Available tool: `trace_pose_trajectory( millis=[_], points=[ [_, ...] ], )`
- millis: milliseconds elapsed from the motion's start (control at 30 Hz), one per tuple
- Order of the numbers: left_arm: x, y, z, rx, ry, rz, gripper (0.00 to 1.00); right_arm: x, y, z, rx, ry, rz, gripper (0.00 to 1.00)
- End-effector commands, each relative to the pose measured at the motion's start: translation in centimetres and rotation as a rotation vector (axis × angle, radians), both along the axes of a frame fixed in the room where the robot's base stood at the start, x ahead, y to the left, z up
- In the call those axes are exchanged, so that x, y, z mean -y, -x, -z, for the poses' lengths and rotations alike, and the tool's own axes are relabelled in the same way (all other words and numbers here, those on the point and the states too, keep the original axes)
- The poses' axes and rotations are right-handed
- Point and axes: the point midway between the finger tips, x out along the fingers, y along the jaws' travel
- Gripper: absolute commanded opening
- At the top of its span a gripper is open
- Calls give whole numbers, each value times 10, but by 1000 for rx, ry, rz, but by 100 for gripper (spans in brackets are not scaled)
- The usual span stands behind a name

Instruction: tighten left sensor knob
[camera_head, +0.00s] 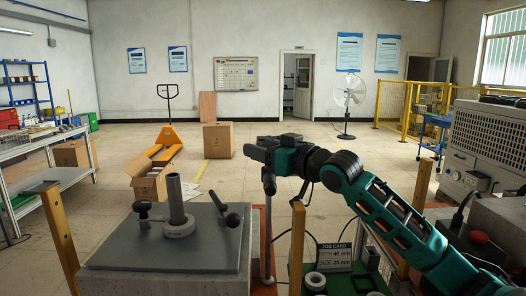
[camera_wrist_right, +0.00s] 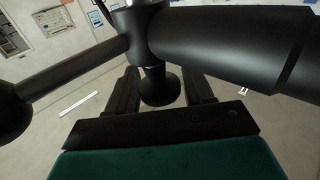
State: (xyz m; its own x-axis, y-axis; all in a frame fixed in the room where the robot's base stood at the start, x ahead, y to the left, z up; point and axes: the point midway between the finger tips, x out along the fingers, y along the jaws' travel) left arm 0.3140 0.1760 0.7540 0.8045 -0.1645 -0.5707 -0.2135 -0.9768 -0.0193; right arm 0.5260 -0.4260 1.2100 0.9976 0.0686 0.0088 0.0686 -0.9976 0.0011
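My right gripper (camera_head: 252,152) reaches in from the right and is raised beside the heater's grey top plate (camera_head: 190,250). In the right wrist view, a flared black knob (camera_wrist_right: 160,88) sits between the two fingers of this gripper (camera_wrist_right: 160,98). It hangs below a black crosspiece (camera_wrist_right: 85,70) with a ball at its left end. The fingers are close to the knob on both sides; I cannot tell if they touch it. A ball-topped black fitting (camera_head: 142,210) stands at the plate's left, and a tilted black handle (camera_head: 230,218) at its right. My left gripper is not in view.
Wooden posts (camera_head: 60,232) stand near both sides. A job card (camera_head: 333,256) and a small white ring (camera_head: 315,282) are at the lower right. The floor beyond is mostly open.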

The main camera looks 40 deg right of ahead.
Motion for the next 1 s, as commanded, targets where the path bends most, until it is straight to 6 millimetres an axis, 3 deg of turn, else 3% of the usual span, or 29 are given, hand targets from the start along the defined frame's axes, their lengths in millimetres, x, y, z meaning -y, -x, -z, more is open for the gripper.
trace_pose_trajectory(
  millis=[467,1000],
  points=[
    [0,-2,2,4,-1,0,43,0,6,4,-8,-2,-1,60],
    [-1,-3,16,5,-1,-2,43,5,79,5,-8,-1,-1,60]
  ],
)
